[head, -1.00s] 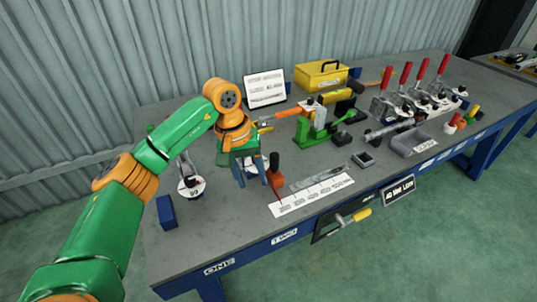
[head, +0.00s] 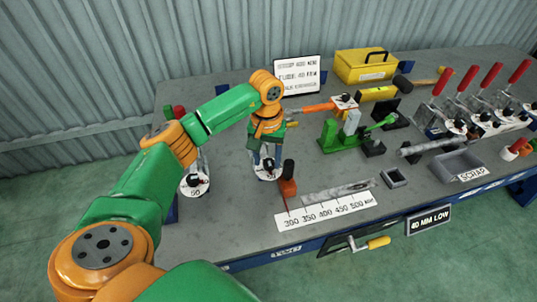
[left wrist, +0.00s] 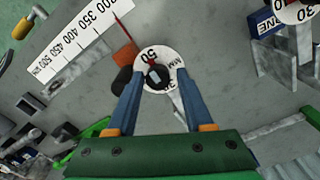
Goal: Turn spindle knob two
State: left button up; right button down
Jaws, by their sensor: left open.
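Spindle knob two is a dark knob (left wrist: 157,76) at the middle of a round white dial (left wrist: 146,58) marked 50. In the head view this dial (head: 268,173) lies below my left gripper (head: 266,161). In the left wrist view the left gripper (left wrist: 159,80) is open, its two blue fingers on either side of the knob. I cannot tell whether the fingers touch it. A second dial, marked 30 (left wrist: 298,10), stands apart beside a blue block marked ONE (left wrist: 264,27); in the head view that dial (head: 194,187) is to the left. My right gripper is not in view.
A green clamp (head: 340,137), a grey scrap tray (head: 460,167) and red-handled clamps (head: 484,82) lie further right. A sign screen (head: 297,75) stands behind.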

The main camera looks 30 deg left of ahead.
pick_arm(q)
jog(key=shift+w+f, duration=0.4)
jog(key=shift+c, duration=0.3)
jog(key=shift+s, duration=0.1)
grip_shut()
